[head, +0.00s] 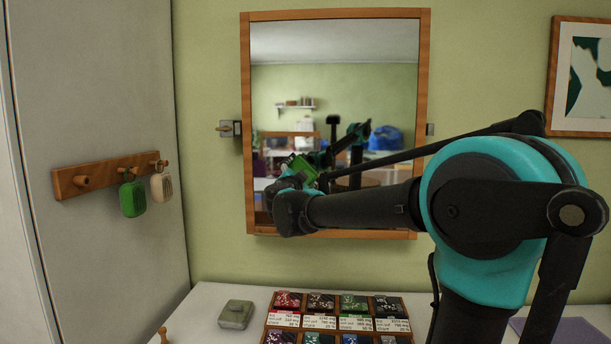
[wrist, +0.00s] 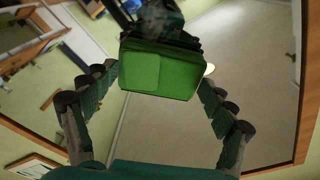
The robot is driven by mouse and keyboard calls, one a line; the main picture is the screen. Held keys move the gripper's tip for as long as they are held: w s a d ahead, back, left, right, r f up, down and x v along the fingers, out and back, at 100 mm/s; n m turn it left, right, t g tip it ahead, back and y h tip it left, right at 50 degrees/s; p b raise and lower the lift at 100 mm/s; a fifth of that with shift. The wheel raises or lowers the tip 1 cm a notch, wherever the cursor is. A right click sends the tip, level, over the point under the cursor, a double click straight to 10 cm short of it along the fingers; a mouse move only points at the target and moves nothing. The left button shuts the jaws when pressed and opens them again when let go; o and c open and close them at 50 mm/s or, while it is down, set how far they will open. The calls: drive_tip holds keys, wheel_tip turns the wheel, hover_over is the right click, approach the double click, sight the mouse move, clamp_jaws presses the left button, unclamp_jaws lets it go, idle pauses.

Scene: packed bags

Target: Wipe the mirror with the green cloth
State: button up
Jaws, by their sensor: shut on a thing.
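The mirror (head: 330,90) hangs on the green wall in a wooden frame and reflects the room and my arm. My gripper (head: 290,182) is in front of its lower left part, partly hidden by my own wrist. In the wrist view my gripper (wrist: 158,80) has its fingers on both sides of the green cloth (wrist: 155,72), which looks like a thick folded block. The mirror (wrist: 250,75) fills much of that view behind it. A green patch by the gripper in the head view may be the cloth or its reflection. Contact between cloth and glass cannot be told.
A wooden peg rail (head: 110,175) on the left holds a green tag-like item (head: 132,198) and a beige one (head: 161,186). Below, a white table carries a grey-green block (head: 235,314) and a tray of packets (head: 338,325). A framed picture (head: 585,75) hangs at right.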

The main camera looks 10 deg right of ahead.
drive_tip(key=shift+w+a, duration=0.35)
drive_tip(key=shift+a, duration=1.35)
drive_tip(key=shift+w+a, duration=0.35)
drive_tip(key=shift+a, duration=1.3)
drive_tip(key=shift+w+a, duration=0.35)
drive_tip(key=shift+a, duration=1.35)
drive_tip(key=shift+d+r+v, duration=0.1)
drive_tip(key=shift+d+v, duration=0.05)
drive_tip(key=shift+v, duration=1.3)
drive_tip(key=shift+d+r+v, duration=0.1)
drive_tip(key=shift+r+v, duration=0.05)
drive_tip(key=shift+v, duration=1.35)
drive_tip(key=shift+s, duration=0.15)
drive_tip(key=v, duration=0.3)
drive_tip(key=shift+d+r, duration=0.15)
